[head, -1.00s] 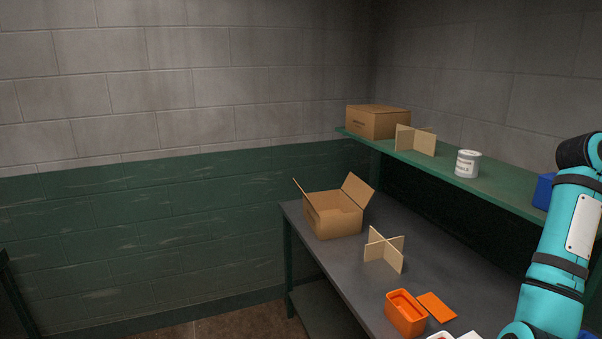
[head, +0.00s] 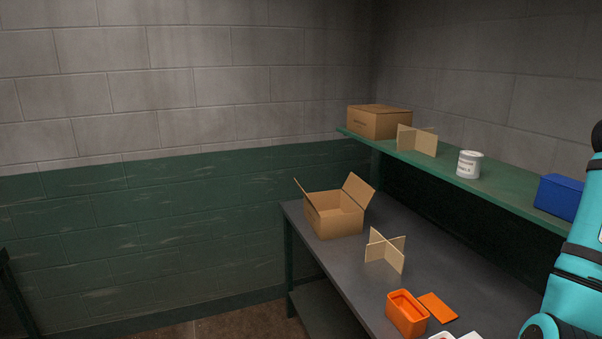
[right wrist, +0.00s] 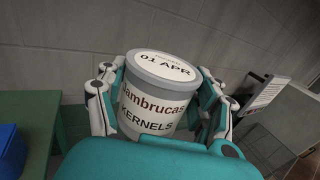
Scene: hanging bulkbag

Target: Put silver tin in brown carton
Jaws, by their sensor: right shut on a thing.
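A silver-grey tin (right wrist: 158,97) with a white label reading "Kernels" and a date on its lid is in the right wrist view. My right gripper (right wrist: 160,95) is shut around it, with fingers on both sides. The open brown carton (head: 334,222) stands on the grey bench in the head view, flaps up; I see no contents, though its floor is partly hidden. My right arm shows at the right edge of the head view, but its gripper is outside that view. My left gripper is in neither view.
A green shelf (head: 512,192) above the bench (head: 345,262) carries a closed brown box (head: 378,123), a cardboard divider (head: 416,141), a white tin (head: 469,165) and a blue bin (head: 559,197). Another divider (head: 385,251) and an orange container (head: 406,315) with its lid (head: 437,307) are on the bench.

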